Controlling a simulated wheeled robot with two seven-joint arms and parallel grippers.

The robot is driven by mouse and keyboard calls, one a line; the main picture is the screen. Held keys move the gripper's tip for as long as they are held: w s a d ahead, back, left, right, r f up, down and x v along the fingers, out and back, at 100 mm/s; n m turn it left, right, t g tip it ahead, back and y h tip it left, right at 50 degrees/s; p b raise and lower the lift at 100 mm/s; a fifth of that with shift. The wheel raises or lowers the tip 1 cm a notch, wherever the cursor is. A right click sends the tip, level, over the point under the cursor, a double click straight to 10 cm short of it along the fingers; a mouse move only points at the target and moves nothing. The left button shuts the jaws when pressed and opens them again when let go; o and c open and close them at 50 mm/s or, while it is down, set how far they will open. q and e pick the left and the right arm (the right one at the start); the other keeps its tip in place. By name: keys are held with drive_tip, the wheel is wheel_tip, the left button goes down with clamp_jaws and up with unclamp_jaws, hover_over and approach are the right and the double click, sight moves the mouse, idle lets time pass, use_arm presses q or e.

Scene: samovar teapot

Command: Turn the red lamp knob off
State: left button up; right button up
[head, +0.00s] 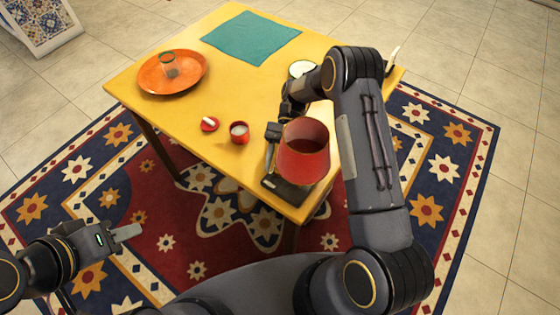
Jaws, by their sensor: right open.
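A lamp with a red shade (303,160) stands on a dark base (288,192) at the table's near right corner. The knob cannot be made out; the shade or my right gripper may hide it. My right gripper (270,152) is open, pointing down just left of the shade, above the base's left part. Whether it touches the lamp cannot be told. My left gripper (128,233) is low at the left, over the rug and away from the table. Its fingers show edge-on, so their opening cannot be told.
The table's left middle is clear.

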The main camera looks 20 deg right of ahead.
drive_tip(key=b+v, duration=0.1)
drive_tip(key=v, duration=0.3)
drive_tip(key=shift+w+d, duration=0.2)
drive_tip(key=shift+w, duration=0.1)
drive_tip(key=shift+w+d+r+p, duration=0.45)
drive_tip(key=shift+w+r+p, duration=0.3)
drive_tip(key=shift+p, duration=0.4)
drive_tip(key=shift+w+d+p, duration=0.3)
drive_tip(key=shift+w+p, duration=0.1)
drive_tip(key=shift+w, duration=0.05)
drive_tip(key=shift+f, duration=0.1)
